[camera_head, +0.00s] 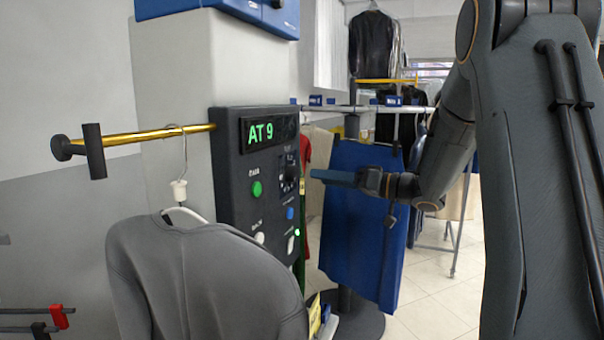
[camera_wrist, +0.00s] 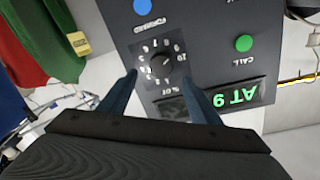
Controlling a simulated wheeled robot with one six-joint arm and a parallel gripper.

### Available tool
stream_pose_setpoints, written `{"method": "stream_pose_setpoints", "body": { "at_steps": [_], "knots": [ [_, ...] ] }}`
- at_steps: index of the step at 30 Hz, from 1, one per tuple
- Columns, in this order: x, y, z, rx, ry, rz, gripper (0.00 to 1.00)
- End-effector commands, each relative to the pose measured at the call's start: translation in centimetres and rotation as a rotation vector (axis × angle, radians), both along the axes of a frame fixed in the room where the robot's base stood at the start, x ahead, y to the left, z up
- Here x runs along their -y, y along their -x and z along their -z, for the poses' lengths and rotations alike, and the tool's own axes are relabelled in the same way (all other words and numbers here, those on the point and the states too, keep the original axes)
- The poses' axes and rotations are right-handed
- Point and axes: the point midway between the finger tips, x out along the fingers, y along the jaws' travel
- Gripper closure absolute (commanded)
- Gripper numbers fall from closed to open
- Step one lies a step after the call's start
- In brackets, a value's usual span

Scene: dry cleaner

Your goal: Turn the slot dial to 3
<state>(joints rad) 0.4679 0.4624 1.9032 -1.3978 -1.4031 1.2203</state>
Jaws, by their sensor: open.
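The slot dial (camera_wrist: 163,65) is a dark round knob inside a ring of white numbers on the dark control panel (camera_head: 228,190). In the head view the dial (camera_head: 289,176) is small and seen at a slant. The panel's display (camera_head: 267,131) reads "AT 9" in green; it appears upside down in the wrist view (camera_wrist: 238,96). My gripper (camera_wrist: 158,80) is open and empty. Its blue fingers point at the panel, one on each side of the dial in the picture. In the head view the fingertips (camera_head: 316,174) look a little short of the panel. I cannot read the pointer's number.
A green CALL button (camera_wrist: 244,43) and a blue FORWARD button (camera_wrist: 142,6) flank the dial. A grey sweater (camera_head: 205,285) hangs in front of the panel's lower part. A yellow rail (camera_head: 150,136) sticks out left. A blue garment (camera_head: 362,220) hangs behind my gripper.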

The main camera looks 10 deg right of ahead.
Motion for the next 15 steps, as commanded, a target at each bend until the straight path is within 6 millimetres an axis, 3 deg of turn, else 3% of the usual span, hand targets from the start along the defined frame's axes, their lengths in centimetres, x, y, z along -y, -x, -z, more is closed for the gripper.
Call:
{"method": "stream_pose_setpoints", "body": {
  "at_steps": [9,15],
  "knots": [
    [-3.9,-2.9,-0.2,0.0,-0.001,-0.008,0.42],
    [-5.3,-4.3,-0.1,0.0,0.0,-0.003,0.42]
  ]
}}
